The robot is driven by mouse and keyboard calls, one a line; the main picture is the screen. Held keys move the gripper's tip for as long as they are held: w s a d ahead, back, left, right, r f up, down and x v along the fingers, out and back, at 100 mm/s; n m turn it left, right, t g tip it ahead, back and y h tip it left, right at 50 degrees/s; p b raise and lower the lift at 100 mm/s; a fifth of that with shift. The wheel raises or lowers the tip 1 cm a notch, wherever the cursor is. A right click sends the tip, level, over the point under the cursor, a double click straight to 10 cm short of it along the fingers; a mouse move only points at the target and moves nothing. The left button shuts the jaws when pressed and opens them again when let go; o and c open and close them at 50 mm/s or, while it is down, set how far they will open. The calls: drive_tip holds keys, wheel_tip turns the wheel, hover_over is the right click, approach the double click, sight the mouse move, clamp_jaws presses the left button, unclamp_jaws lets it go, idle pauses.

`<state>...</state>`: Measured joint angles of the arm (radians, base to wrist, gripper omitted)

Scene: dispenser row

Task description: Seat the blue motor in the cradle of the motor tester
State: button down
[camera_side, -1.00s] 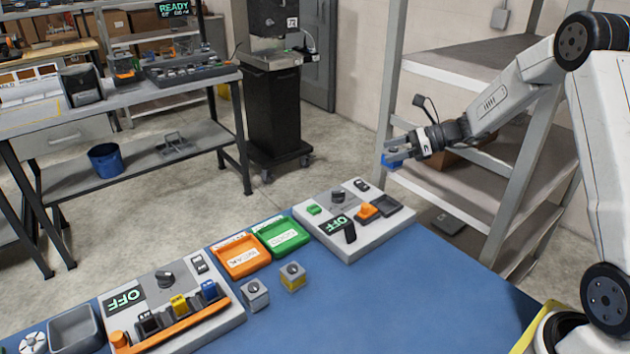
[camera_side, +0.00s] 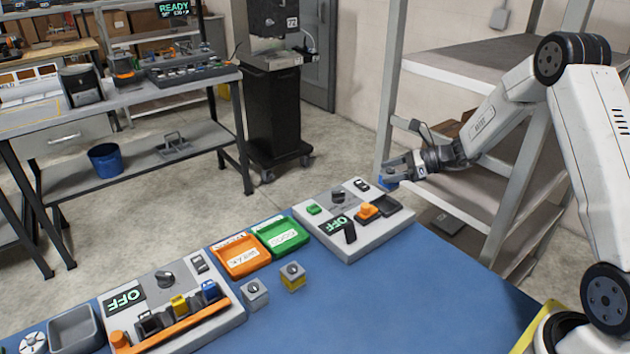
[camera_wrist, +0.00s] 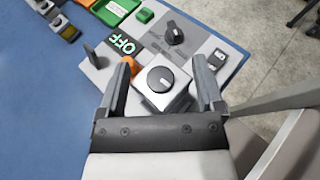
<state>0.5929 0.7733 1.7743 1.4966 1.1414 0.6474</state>
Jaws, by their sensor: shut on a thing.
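My gripper (camera_side: 401,174) is shut on the blue motor (camera_side: 387,184), held in the air above the back right of the motor tester. In the wrist view the motor (camera_wrist: 163,84) shows a grey top with a round black cap, between the two fingers (camera_wrist: 164,78). The motor tester (camera_side: 353,245) is a grey board with an OFF display, a dark knob, a green button and an orange block (camera_side: 367,210). A dark recess beside the orange block looks like the cradle (camera_side: 386,205); it is empty in the side view. In the wrist view the motor hides that area.
Orange (camera_side: 239,257) and green (camera_side: 281,237) trays stand left of the tester. Two loose motors, one grey (camera_side: 254,293) and one yellow-based (camera_side: 292,276), stand on the blue table (camera_side: 400,290). A dispenser board (camera_side: 225,320) is at left. Metal shelving (camera_side: 470,60) stands behind my arm.

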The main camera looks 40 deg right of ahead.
sight(389, 189)
drive_tip(key=shift+f, duration=2.4)
drive_tip(key=shift+f, duration=0.45)
idle(0.7)
unclamp_jaws()
drive_tip(key=shift+r, duration=0.15)
idle(0.3)
drive_tip(key=shift+r, duration=3.35)
